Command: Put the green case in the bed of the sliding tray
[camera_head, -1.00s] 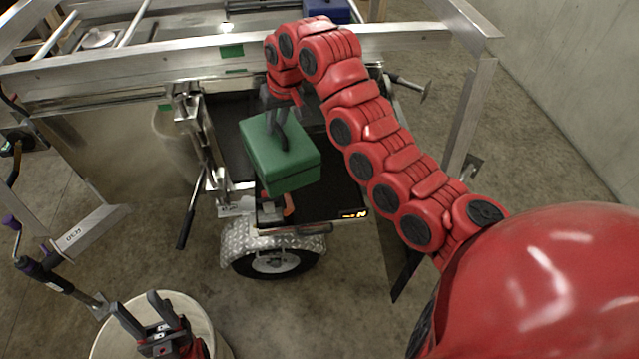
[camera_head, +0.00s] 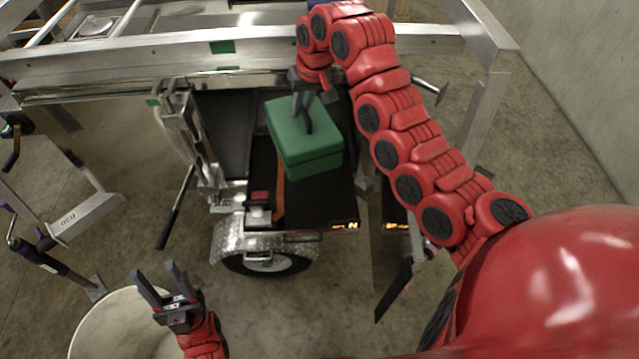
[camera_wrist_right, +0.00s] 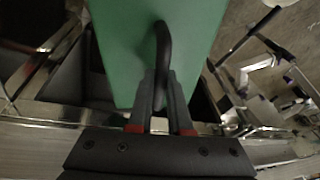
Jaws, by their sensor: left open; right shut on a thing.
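The green case (camera_head: 305,150) hangs from my right gripper (camera_head: 304,112), which is shut on the case's dark handle. In the right wrist view the case (camera_wrist_right: 120,45) fills the upper middle, with the gripper (camera_wrist_right: 161,85) closed around its handle. The case is over the black sliding tray (camera_head: 325,208) in the trailer's side bay. I cannot tell whether its underside touches the tray. My left gripper (camera_head: 160,287) is open and empty, low at the left, far from the case.
The trailer's aluminium rail (camera_head: 140,66) runs across behind the case. A red and black object (camera_head: 260,203) and an orange strip sit at the tray's left. The wheel with its fender (camera_head: 262,250) is below. A pale round drum (camera_head: 100,330) stands at the lower left.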

